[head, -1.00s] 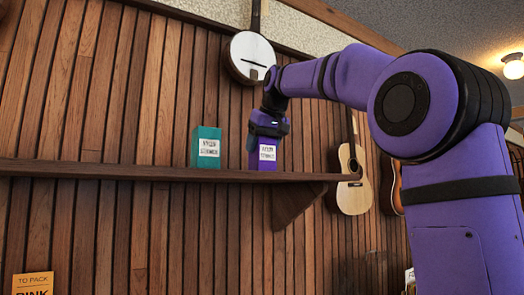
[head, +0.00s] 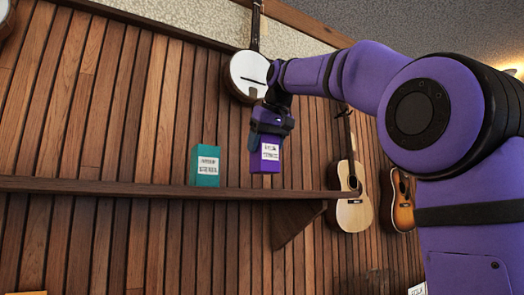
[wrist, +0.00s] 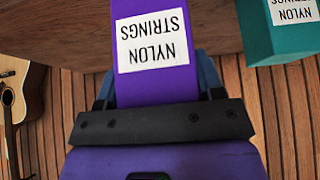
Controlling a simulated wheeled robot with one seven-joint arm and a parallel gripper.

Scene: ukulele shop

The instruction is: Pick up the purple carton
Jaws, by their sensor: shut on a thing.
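The purple carton (head: 262,166) has a white label and hangs upright, slightly above the wooden shelf (head: 120,187) in the head view. My gripper (head: 269,136) is shut on its upper part from above. In the wrist view the purple carton (wrist: 142,88) fills the middle, its "NYLON STRINGS" label upside down, with my gripper's (wrist: 157,88) blue fingers on both sides of it.
A teal carton (head: 205,167) with a similar label stands on the shelf to the left, apart from the purple one. A banjo (head: 246,74) hangs on the wall behind my gripper. A guitar (head: 349,205) hangs right of the shelf's end. The left shelf stretch is clear.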

